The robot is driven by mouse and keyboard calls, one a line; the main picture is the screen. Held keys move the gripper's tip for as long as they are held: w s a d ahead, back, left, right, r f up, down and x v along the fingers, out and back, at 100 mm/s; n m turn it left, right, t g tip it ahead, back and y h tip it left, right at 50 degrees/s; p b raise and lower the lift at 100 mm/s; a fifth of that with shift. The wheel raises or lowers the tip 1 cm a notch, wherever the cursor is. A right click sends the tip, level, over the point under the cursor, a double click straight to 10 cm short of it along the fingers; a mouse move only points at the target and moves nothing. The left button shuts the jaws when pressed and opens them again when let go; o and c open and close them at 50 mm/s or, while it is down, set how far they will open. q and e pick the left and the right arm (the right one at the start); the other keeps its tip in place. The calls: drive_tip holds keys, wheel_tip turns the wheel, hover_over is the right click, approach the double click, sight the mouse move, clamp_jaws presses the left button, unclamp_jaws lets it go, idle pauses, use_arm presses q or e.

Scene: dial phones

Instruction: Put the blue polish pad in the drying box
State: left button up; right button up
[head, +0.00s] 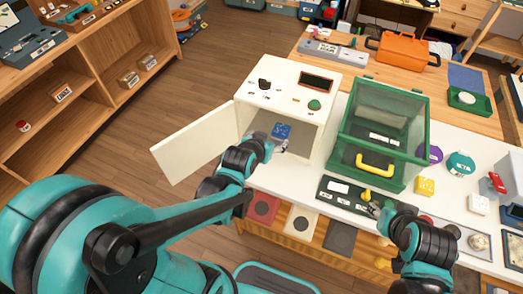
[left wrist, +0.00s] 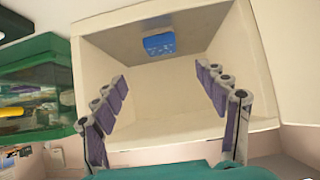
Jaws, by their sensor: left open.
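The drying box (head: 325,80), a white box with a dial, a dark display and a green button, stands on the table with its door (head: 194,143) swung open to the left. The blue polish pad (head: 282,131) lies inside it. The left wrist view, which looks turned over, shows the pad (left wrist: 158,44) on the grey floor inside. My left gripper (head: 280,146) is at the box's opening, its fingers (left wrist: 168,110) spread wide with nothing between them, apart from the pad. My right gripper (head: 372,208) is by a dark panel; its jaws are too small to read.
A green clear-sided case (head: 384,123) with a yellow handle stands right of the box. The dark panel (head: 335,190) with a yellow knob lies in front. A yellow block (head: 425,186) and other small items crowd the right. Wooden shelves (head: 95,90) stand at left.

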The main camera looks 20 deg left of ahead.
use_arm(q)
drive_tip(key=s+r+g, duration=0.1)
drive_tip(key=s+r, duration=0.1)
drive_tip(key=s, duration=0.5)
drive_tip(key=s+r+g, duration=0.2)
drive_tip(key=s, duration=0.5)
drive_tip(key=shift+s+r+g, duration=0.3)
drive_tip(key=shift+s, duration=0.05)
